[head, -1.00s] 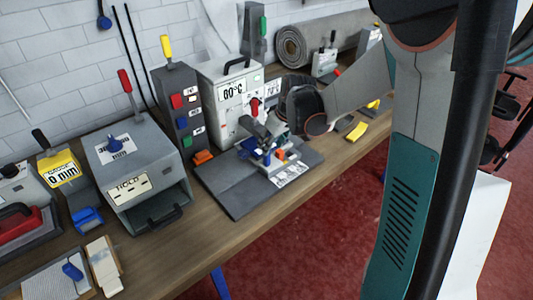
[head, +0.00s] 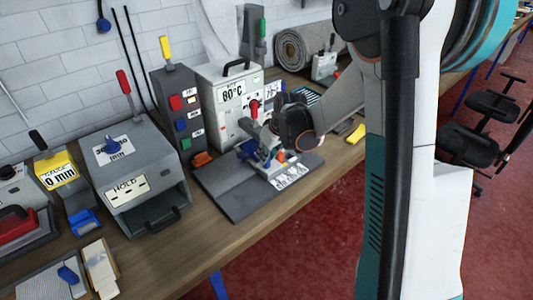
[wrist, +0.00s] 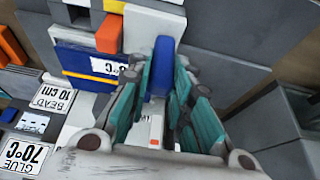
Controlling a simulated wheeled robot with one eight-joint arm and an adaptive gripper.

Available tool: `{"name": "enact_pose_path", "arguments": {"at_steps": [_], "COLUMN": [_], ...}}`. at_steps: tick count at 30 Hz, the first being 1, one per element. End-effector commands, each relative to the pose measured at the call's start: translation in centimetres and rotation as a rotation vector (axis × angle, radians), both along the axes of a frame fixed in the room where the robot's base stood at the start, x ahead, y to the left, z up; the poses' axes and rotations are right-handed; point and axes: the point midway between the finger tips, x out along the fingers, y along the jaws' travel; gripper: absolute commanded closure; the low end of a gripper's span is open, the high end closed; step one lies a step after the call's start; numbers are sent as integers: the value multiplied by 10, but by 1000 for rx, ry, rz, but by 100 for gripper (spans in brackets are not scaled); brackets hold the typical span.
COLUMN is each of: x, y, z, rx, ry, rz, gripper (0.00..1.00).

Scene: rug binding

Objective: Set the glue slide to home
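The glue slide appears to be the small blue and white block with an upright blue handle (wrist: 161,62), in the middle of the wrist view. In the head view its blue parts (head: 248,149) are partly covered by my gripper. My gripper (head: 262,143) reaches down over it from the right. In the wrist view the teal finger pads (wrist: 160,88) stand on both sides of the blue handle and look closed on it. The lower part of the handle is hidden between the fingers. The home mark cannot be made out.
The block stands on a dark grey plate (head: 232,200) on the wooden bench. Behind it is a light grey machine (head: 222,120) with a temperature label and red knob. A grey HOLD box (head: 138,165) stands left. A yellow block (head: 356,134) lies right.

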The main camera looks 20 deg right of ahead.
Motion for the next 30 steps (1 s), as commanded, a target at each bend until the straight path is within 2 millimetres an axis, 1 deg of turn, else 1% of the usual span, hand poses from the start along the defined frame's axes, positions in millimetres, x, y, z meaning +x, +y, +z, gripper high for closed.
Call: {"name": "enact_pose_path", "arguments": {"at_steps": [4, 7, 8, 15, 19, 21, 24, 30], "x": [-1, -4, -6, -28, -36, -39, -41, -42], "y": [2, 13, 19, 84, 108, 116, 122, 124], "z": [0, 0, -1, -1, -1, 0, 0, 0], "rx": [0, 0, 0, 2, 0, 1, 0, 3], "ry": [0, 0, 0, 2, 1, 0, 0, 1], "rz": [0, 3, 4, 8, 5, 4, 2, 0], "gripper": [100, 100, 100, 100, 100, 100, 100, 100]}}
